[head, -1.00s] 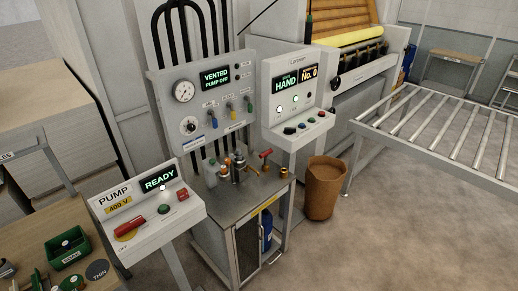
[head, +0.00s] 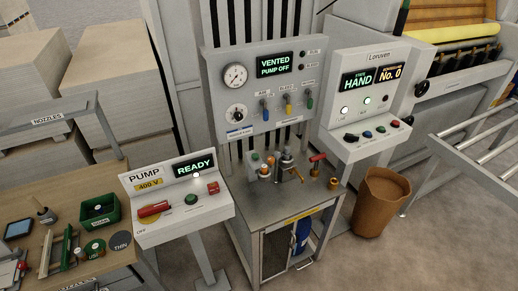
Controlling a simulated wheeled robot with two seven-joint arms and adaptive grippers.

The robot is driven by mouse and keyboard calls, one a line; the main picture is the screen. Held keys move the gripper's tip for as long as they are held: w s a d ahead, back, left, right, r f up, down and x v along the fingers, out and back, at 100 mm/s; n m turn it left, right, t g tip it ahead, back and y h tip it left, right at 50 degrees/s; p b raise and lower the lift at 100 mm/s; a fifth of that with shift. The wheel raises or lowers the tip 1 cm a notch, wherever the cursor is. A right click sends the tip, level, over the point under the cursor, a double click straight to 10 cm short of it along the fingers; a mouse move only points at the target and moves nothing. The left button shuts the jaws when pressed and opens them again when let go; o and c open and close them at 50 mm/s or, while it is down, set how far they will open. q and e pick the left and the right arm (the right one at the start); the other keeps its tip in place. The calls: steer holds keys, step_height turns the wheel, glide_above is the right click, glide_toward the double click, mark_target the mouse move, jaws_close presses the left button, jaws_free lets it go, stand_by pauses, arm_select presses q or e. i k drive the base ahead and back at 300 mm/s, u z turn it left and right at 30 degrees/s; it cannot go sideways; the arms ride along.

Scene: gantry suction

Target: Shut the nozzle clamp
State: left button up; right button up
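On the steel cabinet top (head: 275,208) stands a small fixture with a grey metal upright body (head: 286,160) at its middle. A lever with a red handle (head: 317,160) stands at its right and looks like the nozzle clamp. It is too small to tell whether the clamp is open or shut. A small orange part (head: 265,170) is at the left of the body and another orange-brown part (head: 333,184) is at the right. Neither of my grippers is in view.
The vacuum panel (head: 268,95) behind reads VENTED, PUMP OFF. The pump console (head: 178,205) reads READY, at front left. The Loruven console (head: 370,105) reads HAND, No. 0. A brown bin (head: 381,203) stands right of the cabinet. A nozzle bench (head: 40,190) is at left.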

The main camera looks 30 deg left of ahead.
mark_target(270, 160)
steer(key=u, duration=0.65)
steer(key=i, duration=0.7)
steer(key=u, duration=0.7)
